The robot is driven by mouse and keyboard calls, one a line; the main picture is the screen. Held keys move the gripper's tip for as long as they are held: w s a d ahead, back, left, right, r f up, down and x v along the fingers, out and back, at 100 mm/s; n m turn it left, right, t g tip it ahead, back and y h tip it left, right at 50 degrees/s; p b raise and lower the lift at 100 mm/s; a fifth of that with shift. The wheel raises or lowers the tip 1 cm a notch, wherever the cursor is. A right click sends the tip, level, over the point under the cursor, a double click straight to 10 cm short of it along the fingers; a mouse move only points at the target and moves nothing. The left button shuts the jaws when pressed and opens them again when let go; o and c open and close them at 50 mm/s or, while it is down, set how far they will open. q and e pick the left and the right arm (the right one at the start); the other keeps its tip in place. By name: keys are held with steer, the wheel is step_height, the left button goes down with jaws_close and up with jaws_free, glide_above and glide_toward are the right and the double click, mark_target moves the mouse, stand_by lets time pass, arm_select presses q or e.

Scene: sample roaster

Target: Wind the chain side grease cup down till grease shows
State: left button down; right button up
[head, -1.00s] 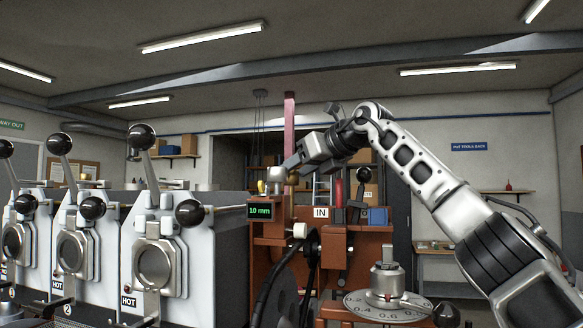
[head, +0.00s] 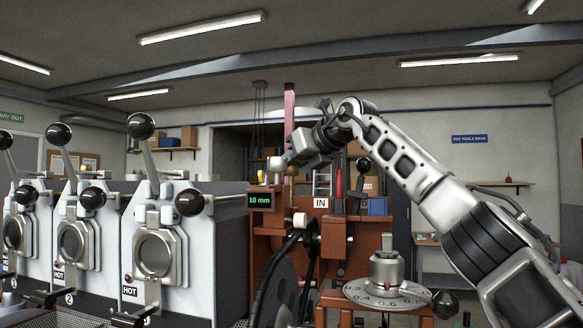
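A small silver cup-shaped cap (head: 276,164) stands on top of the orange-brown machine (head: 268,230), above its green "10 mm" display (head: 261,201); it looks like a grease cup, but I cannot tell if it is the chain side one. My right gripper (head: 291,160) reaches in from the right at the height of this cap, beside it and close to it. The fingertips are small and partly merge with the cap and the red post behind, so contact and finger opening are unclear. No grease can be made out. My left gripper is out of view.
A row of white roaster units with black-knobbed levers (head: 141,126) and "HOT" labels stands at left. A dark wheel (head: 278,285) is below the machine's front. A round graduated dial (head: 385,292) stands at front right, below my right arm. A red upright post (head: 289,115) rises behind the gripper.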

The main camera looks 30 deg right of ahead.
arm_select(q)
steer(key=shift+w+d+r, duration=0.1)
arm_select(e)
steer(key=o, duration=1)
steer(key=shift+c, duration=0.2)
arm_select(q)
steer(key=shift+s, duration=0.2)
arm_select(e)
steer(key=shift+s, duration=0.1)
steer(key=shift+s+r, duration=0.1)
steer(key=shift+s, duration=0.1)
arm_select(q)
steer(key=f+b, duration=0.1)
steer(key=b, duration=0.2)
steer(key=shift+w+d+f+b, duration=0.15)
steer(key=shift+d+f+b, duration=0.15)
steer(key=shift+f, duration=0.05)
arm_select(e)
steer(key=v, duration=1.5)
steer(key=shift+s+a, duration=0.2)
steer(key=shift+s, duration=0.1)
